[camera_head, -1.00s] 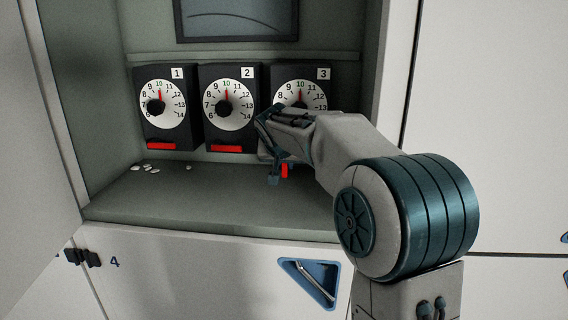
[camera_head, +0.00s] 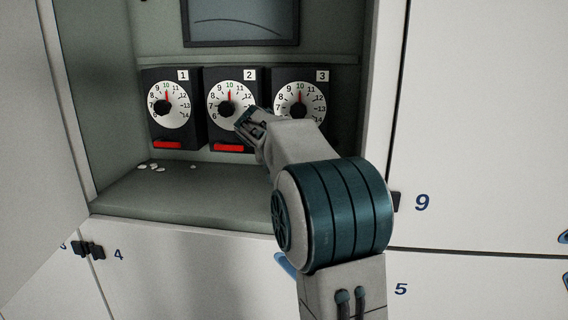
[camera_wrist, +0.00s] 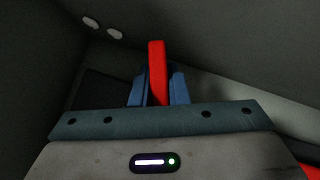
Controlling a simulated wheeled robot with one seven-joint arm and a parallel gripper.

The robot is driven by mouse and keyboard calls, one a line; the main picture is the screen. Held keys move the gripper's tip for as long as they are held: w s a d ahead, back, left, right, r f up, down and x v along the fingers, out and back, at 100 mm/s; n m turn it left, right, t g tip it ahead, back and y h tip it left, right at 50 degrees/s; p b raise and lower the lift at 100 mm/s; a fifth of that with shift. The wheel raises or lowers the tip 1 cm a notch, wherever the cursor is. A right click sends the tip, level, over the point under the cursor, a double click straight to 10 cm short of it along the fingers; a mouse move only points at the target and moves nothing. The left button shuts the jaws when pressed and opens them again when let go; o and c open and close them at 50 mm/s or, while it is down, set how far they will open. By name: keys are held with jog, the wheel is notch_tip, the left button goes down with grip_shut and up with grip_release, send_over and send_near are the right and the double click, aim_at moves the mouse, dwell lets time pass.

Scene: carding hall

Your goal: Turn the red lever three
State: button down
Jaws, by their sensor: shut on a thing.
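Unit three (camera_head: 322,76) stands at the right of a row of three black dial boxes, with a white dial (camera_head: 312,92) whose red needle points near 10. The red lever three (camera_wrist: 157,62) shows in the wrist view as an upright red bar between my blue fingers. My gripper (camera_wrist: 158,92) is shut on it. In the head view my arm hides this lever and my fingertips; the wrist part is in front of the gap between units two and three.
Units one (camera_head: 170,105) and two (camera_head: 229,104) have red levers lying level below their dials. Several small white pieces (camera_head: 156,167) lie on the grey shelf (camera_head: 180,200). A dark screen (camera_head: 243,20) hangs above. Cabinet walls and an open door panel (camera_head: 30,160) flank the recess.

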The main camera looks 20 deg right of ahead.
jog(key=c, duration=1.4)
grip_release()
jog(key=v, duration=1.3)
jog(key=shift+s+a+r+b, duration=0.2)
jog(key=shift+s+a+b, duration=0.1)
jog(key=shift+b, duration=0.1)
